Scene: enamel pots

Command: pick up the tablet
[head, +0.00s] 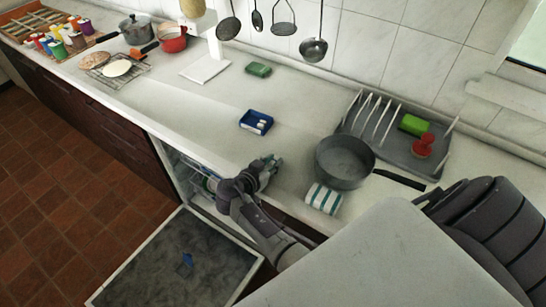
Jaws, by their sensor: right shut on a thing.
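My right gripper (270,168) is above the front edge of the white counter, its arm coming in from the lower right. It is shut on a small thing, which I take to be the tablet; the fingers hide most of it. A small blue box (256,122) with white pieces inside stands on the counter, beyond the gripper and apart from it. My left gripper is not in view.

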